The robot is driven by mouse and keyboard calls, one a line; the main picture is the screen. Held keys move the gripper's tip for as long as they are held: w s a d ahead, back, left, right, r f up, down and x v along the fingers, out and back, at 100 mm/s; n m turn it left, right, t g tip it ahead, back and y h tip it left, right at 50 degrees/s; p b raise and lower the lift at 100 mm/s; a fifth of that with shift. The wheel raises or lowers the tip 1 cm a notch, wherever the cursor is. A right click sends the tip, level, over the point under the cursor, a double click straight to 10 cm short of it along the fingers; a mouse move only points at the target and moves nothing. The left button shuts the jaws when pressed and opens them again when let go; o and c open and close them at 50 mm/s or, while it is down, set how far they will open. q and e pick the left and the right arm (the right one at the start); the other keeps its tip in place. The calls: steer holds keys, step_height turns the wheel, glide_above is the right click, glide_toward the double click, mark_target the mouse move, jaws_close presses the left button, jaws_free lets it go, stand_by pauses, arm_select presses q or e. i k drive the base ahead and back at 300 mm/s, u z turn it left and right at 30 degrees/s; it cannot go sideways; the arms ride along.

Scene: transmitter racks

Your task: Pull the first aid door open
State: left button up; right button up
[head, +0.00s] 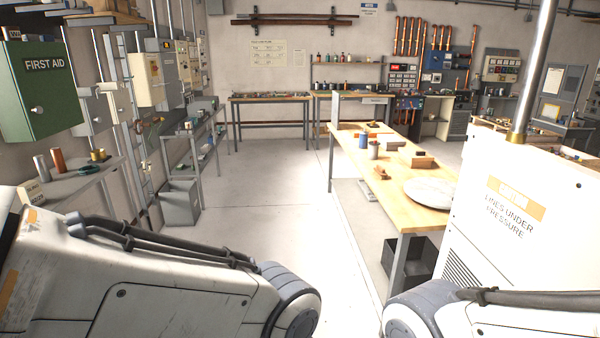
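The green first aid cabinet (40,92) hangs on the left wall, at the left edge of the head view. Its door (52,92) carries the words FIRST AID and a small pale round knob (38,110) low on its front. The door looks shut. The parts of my left and right arms that show are white links with dark cables in the lower corners, well apart from the cabinet. Neither gripper is in the picture.
Below the cabinet is a shelf (62,188) with metal cylinders and small items. Grey boxes and conduits line the left wall. A wooden workbench (350,158) with tools stands right of centre. A white cabinet (480,260) is close on the right. The floor aisle (270,200) is clear.

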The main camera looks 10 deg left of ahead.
mark_target(42, 74)
steer(key=z, duration=0.1)
steer(key=i, duration=1.95)
steer(key=u, duration=0.65)
steer(key=i, duration=1.1)
steer(key=u, duration=1.6)
steer(key=i, duration=0.8)
steer(key=u, duration=0.75)
